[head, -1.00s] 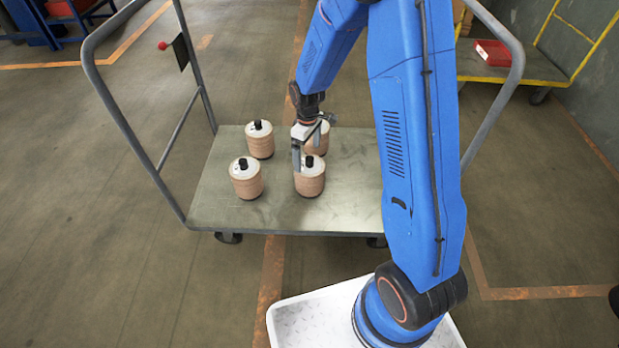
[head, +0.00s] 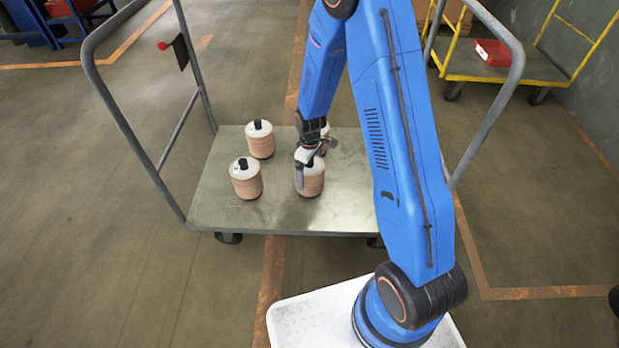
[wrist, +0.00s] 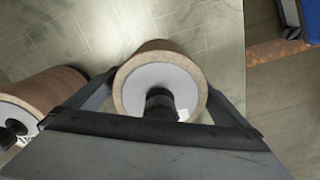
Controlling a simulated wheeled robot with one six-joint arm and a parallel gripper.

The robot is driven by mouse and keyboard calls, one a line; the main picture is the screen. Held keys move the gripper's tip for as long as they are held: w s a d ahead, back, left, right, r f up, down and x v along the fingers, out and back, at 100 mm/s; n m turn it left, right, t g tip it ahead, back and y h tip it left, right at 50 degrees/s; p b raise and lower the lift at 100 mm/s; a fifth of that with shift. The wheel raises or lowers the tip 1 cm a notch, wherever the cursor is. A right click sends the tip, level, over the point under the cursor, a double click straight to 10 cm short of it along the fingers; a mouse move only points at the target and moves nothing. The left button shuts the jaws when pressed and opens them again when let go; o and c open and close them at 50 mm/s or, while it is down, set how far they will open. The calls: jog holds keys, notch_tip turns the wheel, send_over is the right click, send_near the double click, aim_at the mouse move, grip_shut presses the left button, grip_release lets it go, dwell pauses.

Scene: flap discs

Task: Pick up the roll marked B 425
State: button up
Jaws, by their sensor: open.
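Several tan rolls with white tops and black knobs stand upright on a grey cart deck (head: 230,212): back left (head: 260,139), front left (head: 246,179), front right (head: 311,183) and back right (head: 325,143). My gripper (head: 300,178) points down at the front right roll and partly hides it and the back right one. In the wrist view, my open gripper (wrist: 162,88) has one finger on each side of a roll (wrist: 160,52). I cannot tell whether they touch it. Another roll (wrist: 60,93) stands to the left. No label is readable, so I cannot tell which is B 425.
The cart has grey tube handles (head: 92,75) at both ends. A white tray-like surface (head: 300,318) lies at the front around my arm's base. A yellow cart (head: 510,70) with a red box (head: 493,53) stands at the back right.

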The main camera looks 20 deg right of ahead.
jog(key=c, duration=1.9)
jog(key=shift+o, duration=0.2)
jog(key=shift+r, duration=0.1)
